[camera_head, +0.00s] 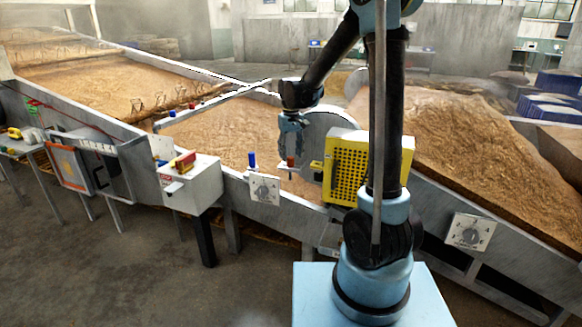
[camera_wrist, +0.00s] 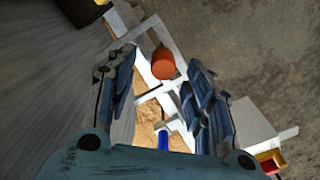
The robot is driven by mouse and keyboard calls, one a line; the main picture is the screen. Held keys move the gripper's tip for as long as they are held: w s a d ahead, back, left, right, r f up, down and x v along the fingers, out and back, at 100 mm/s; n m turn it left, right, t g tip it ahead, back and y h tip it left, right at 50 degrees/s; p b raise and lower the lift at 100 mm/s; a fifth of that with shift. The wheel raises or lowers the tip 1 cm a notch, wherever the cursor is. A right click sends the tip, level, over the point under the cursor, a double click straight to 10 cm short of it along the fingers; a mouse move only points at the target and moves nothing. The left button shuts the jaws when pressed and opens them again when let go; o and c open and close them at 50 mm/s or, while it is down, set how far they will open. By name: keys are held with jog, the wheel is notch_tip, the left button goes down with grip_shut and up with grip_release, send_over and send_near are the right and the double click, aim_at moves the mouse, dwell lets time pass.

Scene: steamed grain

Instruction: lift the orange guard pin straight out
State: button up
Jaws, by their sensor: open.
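The orange guard pin (camera_wrist: 163,64) shows in the wrist view as a round orange top, between and just beyond the fingertips. In the head view the orange guard pin (camera_head: 291,162) is a small upright orange piece by the yellow perforated guard. My gripper (camera_head: 291,150) is above it, pointing down. In the wrist view my gripper (camera_wrist: 160,80) has its two blue-padded fingers spread apart, with nothing held between them. The pin's lower part is hidden from above in the wrist view.
A yellow perforated guard (camera_head: 362,172) stands close to the right of the pin. A blue peg (camera_head: 252,161) is to its left, above a white dial plate (camera_head: 264,189). A white box (camera_head: 192,182) with a red and yellow switch is further left. Grain fills the troughs.

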aim_at(290, 157)
jog(key=shift+s+a+f, duration=0.1)
jog(key=shift+f, duration=1.75)
grip_shut()
notch_tip(290, 157, up, 10)
jog(key=shift+r, duration=0.1)
